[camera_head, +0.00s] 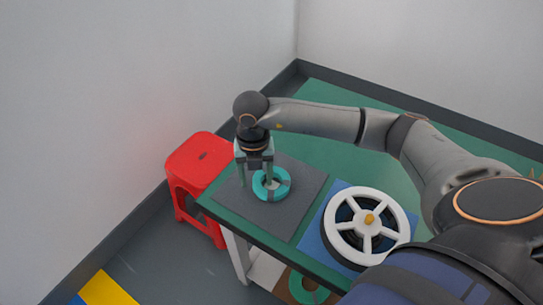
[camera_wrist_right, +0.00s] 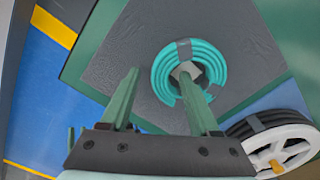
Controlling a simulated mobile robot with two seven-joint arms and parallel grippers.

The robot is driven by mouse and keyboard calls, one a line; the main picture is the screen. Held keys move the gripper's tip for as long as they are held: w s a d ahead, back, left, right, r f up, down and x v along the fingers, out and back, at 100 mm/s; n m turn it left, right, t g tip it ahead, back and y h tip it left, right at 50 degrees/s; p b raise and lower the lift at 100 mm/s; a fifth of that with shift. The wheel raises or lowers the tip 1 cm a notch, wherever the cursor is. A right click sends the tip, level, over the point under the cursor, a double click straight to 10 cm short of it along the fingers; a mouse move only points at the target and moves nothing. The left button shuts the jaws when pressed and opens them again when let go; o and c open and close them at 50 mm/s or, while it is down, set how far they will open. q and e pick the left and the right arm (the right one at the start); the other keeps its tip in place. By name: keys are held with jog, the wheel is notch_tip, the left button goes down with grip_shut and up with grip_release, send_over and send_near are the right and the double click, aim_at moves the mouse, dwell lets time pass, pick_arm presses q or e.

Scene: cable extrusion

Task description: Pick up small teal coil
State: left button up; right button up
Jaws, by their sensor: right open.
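The small teal coil (camera_head: 285,183) lies flat on a dark grey mat in the head view, with a dark band across it. It also shows in the right wrist view (camera_wrist_right: 214,62), right of centre. My right gripper (camera_head: 255,178) points down at the coil's left side, open and empty. In the wrist view the gripper (camera_wrist_right: 159,76) has one finger reaching over the coil's central hole and the other outside its left edge. That finger hides part of the coil's near side. I cannot tell how far the fingertips are above the mat. My left gripper is not in view.
The grey mat (camera_head: 304,210) lies on a green table (camera_head: 325,155). A white spoked reel (camera_head: 338,225) with dark cable sits on a blue mat right of the coil. A red stool (camera_head: 200,155) stands left of the table. Another teal coil (camera_head: 297,287) is lower down, below the tabletop.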

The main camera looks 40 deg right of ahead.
jog(key=shift+f, duration=0.1)
grip_shut()
dwell(0.5)
